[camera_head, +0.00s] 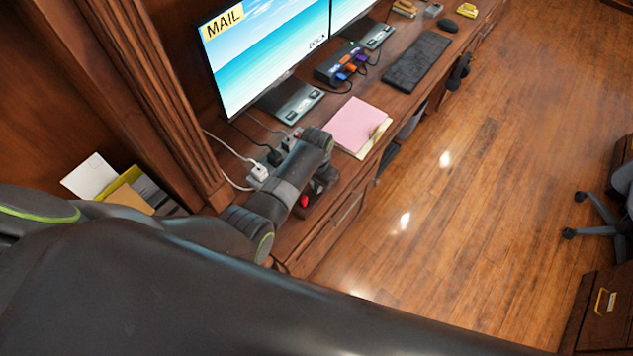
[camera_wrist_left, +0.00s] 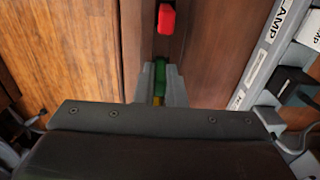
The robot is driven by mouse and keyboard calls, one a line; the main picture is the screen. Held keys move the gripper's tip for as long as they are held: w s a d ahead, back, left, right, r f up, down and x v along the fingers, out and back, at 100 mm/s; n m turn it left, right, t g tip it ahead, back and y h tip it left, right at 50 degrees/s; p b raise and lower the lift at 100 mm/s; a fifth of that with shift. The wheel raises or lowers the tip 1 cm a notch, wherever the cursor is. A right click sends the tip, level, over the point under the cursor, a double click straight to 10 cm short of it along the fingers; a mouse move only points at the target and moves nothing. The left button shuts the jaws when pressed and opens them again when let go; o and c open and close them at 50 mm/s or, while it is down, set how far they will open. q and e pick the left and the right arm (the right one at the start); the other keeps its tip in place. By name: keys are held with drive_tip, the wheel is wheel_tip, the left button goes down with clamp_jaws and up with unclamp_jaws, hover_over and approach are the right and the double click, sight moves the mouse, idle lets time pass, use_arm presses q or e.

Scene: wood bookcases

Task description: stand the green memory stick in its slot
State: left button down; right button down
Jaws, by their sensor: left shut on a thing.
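The green memory stick (camera_wrist_left: 160,78) is between the fingers of my left gripper (camera_wrist_left: 159,72) in the left wrist view. The gripper is shut on it, and the fingers hide part of its sides. Ahead of it a red memory stick (camera_wrist_left: 166,18) stands in a narrow dark wooden strip. The slot for the green stick cannot be made out. In the head view my left gripper (camera_head: 320,182) points down at the near end of the desk, beside a red piece (camera_head: 304,200). The green stick cannot be seen there. My right gripper is not in view.
A grey power strip (camera_wrist_left: 258,68) with labels and plugs lies to the right in the wrist view. In the head view, white plugs (camera_head: 259,172) with cables, a pink paper pad (camera_head: 357,125) and a monitor (camera_head: 262,55) are close by on the desk (camera_head: 335,205).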

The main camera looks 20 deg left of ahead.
use_arm(q)
drive_tip(key=c, duration=1.4)
unclamp_jaws()
drive_tip(key=shift+c, duration=0.2)
drive_tip(key=shift+r, duration=0.1)
wheel_tip(320, 180, up, 17)
drive_tip(key=b, duration=0.1)
drive_tip(key=shift+s, duration=0.15)
